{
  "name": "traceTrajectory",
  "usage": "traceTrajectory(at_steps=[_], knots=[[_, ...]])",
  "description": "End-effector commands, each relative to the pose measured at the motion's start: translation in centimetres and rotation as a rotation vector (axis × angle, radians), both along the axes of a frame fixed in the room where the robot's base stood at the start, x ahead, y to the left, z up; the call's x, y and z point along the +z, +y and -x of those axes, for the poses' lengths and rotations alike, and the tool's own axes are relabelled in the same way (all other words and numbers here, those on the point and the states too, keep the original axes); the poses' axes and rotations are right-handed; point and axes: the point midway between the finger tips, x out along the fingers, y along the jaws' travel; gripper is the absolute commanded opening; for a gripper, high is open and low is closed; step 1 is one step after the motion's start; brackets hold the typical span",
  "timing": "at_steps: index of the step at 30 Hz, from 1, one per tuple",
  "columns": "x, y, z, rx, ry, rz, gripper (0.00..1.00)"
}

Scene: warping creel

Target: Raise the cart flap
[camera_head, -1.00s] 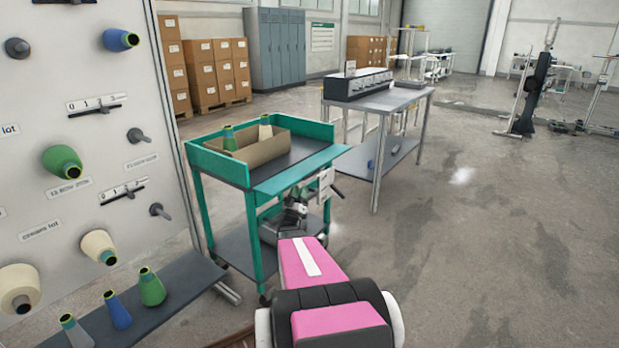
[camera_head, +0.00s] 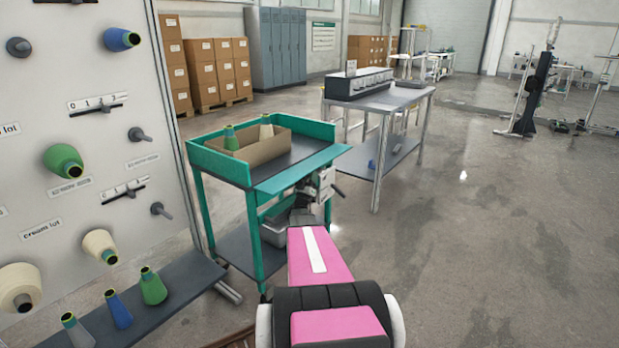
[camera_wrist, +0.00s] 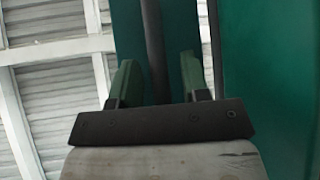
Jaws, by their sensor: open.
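The green cart (camera_head: 258,235) stands ahead with a cardboard bin on its top tray. Its flap (camera_head: 302,168) is a green panel along the tray's right side, sloping outward there. My gripper (camera_head: 316,188) is close under the flap's outer edge, partly hidden by it. In the wrist view my gripper (camera_wrist: 158,82) points upward with its two fingers apart and nothing clearly held. Green panels fill the middle and right of that view close by; I cannot tell whether the fingers touch them.
A cardboard bin (camera_head: 262,150) with two cones stands on the cart. A grey table (camera_head: 408,98) with a black device is just behind it. The creel panel (camera_head: 90,150) with cones and a low shelf (camera_head: 185,295) are at left.

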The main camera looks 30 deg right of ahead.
Motion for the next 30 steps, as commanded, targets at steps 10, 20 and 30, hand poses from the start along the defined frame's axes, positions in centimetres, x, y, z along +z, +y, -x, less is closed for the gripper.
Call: traceTrajectory(at_steps=[10, 20, 30], knots=[[0.0, 0.0, 0.0, 0.000, 0.000, 0.000, 0.00], [0.6, 0.0, 0.5, -0.001, 0.071, 0.031, 0.00], [2.6, -0.2, 1.3, -0.001, 0.319, 0.132, 0.00]])
